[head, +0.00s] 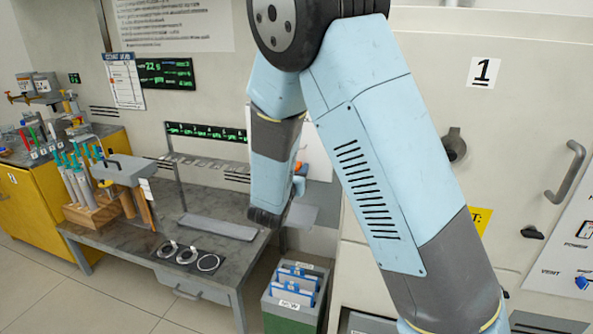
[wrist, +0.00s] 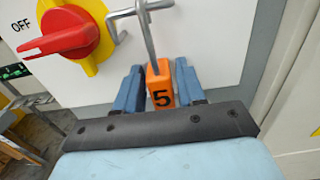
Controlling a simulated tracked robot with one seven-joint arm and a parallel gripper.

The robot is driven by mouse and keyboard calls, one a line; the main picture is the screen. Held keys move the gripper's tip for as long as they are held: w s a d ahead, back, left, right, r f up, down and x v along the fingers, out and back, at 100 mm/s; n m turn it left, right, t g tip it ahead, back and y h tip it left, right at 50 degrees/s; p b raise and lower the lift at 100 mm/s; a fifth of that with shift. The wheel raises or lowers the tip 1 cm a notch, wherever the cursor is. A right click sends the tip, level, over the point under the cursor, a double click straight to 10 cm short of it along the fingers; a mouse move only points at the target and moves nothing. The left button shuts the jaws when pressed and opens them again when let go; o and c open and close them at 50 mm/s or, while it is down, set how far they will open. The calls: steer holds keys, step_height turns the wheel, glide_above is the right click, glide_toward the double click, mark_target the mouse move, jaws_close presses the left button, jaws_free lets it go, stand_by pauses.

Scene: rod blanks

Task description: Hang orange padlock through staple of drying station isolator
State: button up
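In the wrist view, my gripper (wrist: 160,84) has its blue fingers on both sides of the orange padlock (wrist: 161,92), which is marked 5 and looks gripped between them. The padlock's grey shackle (wrist: 149,40) points up and crosses the bent metal staple (wrist: 126,13). I cannot tell whether the shackle passes through the staple or only lies in front of it. The isolator's red handle (wrist: 62,36) sits on a yellow plate, pointing left near the word OFF. In the head view, my arm hides most of the isolator and the gripper.
In the head view, a grey workbench (head: 130,240) stands at the left with a wooden rack (head: 95,213) and several rings. A green bin (head: 290,310) with blue-and-white items stands below my arm. A large cabinet door (head: 520,110) marked 1 is at the right.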

steer(key=o, duration=0.3)
steer(key=v, duration=1.3)
steer(key=s+d+r+m+g+h, duration=0.1)
steer(key=s+d+r+m+g, duration=0.2)
steer(key=d+m, duration=0.4)
steer(key=s+d+r+m+g+h, duration=0.1)
steer(key=s+d+m+g+h, duration=0.2)
steer(key=d+g, duration=0.45)
steer(key=s+d+r+m+g, duration=0.2)
steer(key=s+d+r+m, duration=0.1)
steer(key=d+m, duration=0.5)
steer(key=s+r+m+y, duration=0.2)
steer(key=s+m+y, duration=0.1)
steer(key=s+m, duration=0.1)
steer(key=s+d+r+m+y, duration=0.1)
steer(key=s+r+m+y, duration=0.2)
steer(key=s+m, duration=0.1)
steer(key=s+d+r+m+t+y, duration=0.1)
steer(key=s+r+m+y, duration=0.2)
steer(key=m, duration=0.3)
steer(key=shift+s+y, duration=0.6)
steer(key=shift+s, duration=0.25)
